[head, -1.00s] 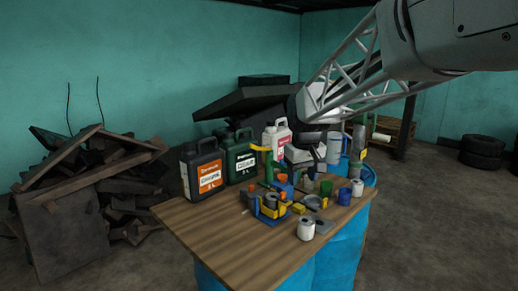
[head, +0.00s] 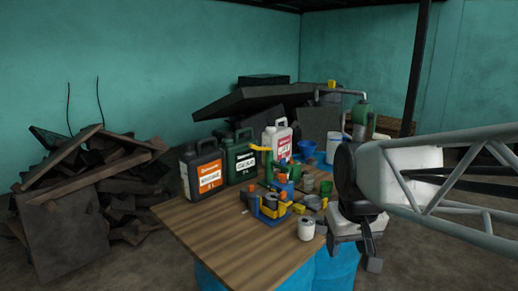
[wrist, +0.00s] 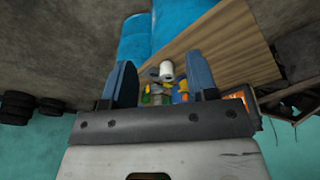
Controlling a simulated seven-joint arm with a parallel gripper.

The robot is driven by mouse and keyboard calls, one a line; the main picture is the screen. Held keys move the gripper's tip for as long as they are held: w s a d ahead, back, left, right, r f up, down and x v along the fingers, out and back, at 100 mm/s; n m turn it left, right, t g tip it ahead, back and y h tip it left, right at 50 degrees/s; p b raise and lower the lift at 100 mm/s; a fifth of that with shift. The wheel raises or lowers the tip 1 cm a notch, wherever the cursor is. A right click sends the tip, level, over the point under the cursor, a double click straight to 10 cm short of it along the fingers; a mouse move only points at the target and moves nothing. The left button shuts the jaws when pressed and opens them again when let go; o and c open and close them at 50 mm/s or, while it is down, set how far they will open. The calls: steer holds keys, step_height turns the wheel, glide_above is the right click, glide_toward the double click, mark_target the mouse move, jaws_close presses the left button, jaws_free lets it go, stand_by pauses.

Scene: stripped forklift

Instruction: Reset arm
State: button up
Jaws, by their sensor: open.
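My gripper (head: 369,248) is at the right of the table (head: 225,235) in the head view, beside its right edge. The wrist view shows my gripper (wrist: 162,82) with its two dark fingers spread wide. A white can (wrist: 166,70) shows between the fingers in that view, but it stands apart on the table, not held. The same white can (head: 306,229) stands near the table's right edge in the head view. The wrist view looks upside down, with the teal wall at the bottom.
An orange-labelled jug (head: 208,174), a green jug (head: 240,160) and a white jug (head: 278,138) stand along the table's back. A blue and yellow holder (head: 268,208) sits mid-table. Blue barrels (head: 300,272) support the table. Its front left is bare. Scrap wood (head: 70,215) lies left.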

steer(key=s+d+f+m, duration=0.1)
steer(key=s+f, duration=0.3)
steer(key=s, duration=0.6)
steer(key=shift+s+d+f, duration=0.15)
steer(key=shift+f, duration=0.25)
